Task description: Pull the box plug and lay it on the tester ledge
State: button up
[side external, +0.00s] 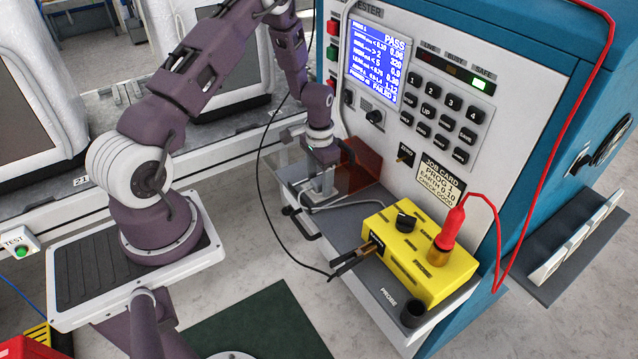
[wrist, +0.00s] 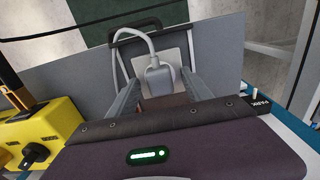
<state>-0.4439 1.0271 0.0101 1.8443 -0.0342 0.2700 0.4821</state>
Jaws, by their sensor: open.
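The grey box plug (wrist: 158,80) sits against a pale square plate (wrist: 180,56) in the wrist view, with a grey cable looping from its far end. My gripper (wrist: 161,86) is open, with one finger on each side of the plug. I cannot tell whether the fingers touch it. In the side view my gripper (side external: 321,184) is low over the back end of the tester ledge (side external: 362,297), and the plug is mostly hidden there. The grey cable (side external: 350,206) runs towards the yellow box (side external: 420,256) on the ledge.
A red probe (side external: 452,228) stands upright on the yellow box, its red lead rising right. A dark clip (side external: 355,258) with a black lead is at the box's left side. A translucent brown panel (side external: 360,160) stands behind my gripper. A black handle (side external: 300,225) edges the ledge.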

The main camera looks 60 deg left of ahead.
aim_at(319, 180)
dwell(0.4)
grip_shut()
jog(key=shift+r, duration=3.05)
